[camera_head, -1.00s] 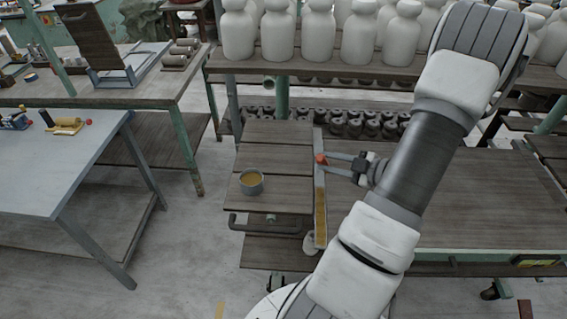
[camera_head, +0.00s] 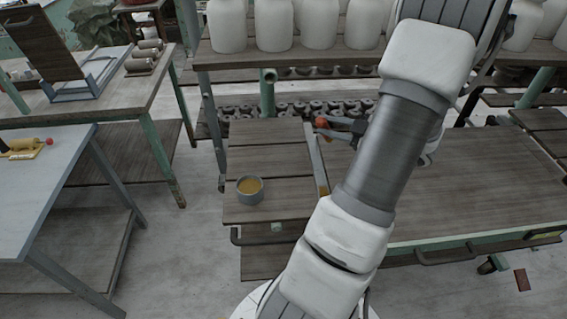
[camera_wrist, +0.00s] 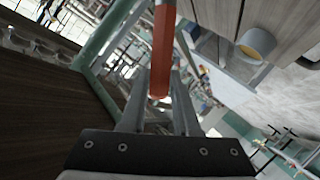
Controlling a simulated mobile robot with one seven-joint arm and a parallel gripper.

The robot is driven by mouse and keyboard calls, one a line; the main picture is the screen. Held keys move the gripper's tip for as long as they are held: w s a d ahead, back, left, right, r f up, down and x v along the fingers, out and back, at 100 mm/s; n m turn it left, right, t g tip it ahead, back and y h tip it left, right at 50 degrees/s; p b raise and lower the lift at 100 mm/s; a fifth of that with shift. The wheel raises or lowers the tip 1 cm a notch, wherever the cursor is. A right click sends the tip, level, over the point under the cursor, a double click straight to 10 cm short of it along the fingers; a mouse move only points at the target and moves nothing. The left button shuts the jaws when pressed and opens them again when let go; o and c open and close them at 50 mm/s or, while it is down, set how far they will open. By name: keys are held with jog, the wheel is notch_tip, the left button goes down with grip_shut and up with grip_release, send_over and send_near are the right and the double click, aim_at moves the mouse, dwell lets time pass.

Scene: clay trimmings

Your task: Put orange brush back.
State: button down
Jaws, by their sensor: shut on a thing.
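My gripper (camera_head: 338,126) is shut on the orange brush (camera_head: 321,122), above the wooden tables in the middle of the head view. Only a small orange end shows there, at the fingertips. In the wrist view the brush (camera_wrist: 163,50) shows as an orange shaft running up from between the fingers (camera_wrist: 160,96); its upper end is cut off by the frame. I cannot see its bristles. A grey cup with yellowish contents (camera_head: 250,197) stands on the small slatted table to the left of my gripper. The cup also shows in the wrist view (camera_wrist: 257,42).
The slatted table (camera_head: 270,160) adjoins a longer wooden table (camera_head: 470,200) on the right, with a narrow metal strip (camera_head: 316,160) between them. White jars (camera_head: 275,25) line the shelf behind. A grey table (camera_head: 40,190) stands at left, with floor between.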

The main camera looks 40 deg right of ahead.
jog(key=w+a+f+b, duration=0.1)
jog(key=w+a+f, duration=0.6)
jog(key=f, duration=0.4)
jog(key=shift+w+a+b, duration=0.25)
jog(key=shift+w+b, duration=0.15)
jog(key=shift+w, duration=0.45)
jog(key=c, duration=0.6)
grip_release()
jog(key=shift+f, duration=0.1)
jog(key=shift+c, duration=0.2)
jog(key=v, duration=1.2)
jog(key=shift+p, duration=0.3)
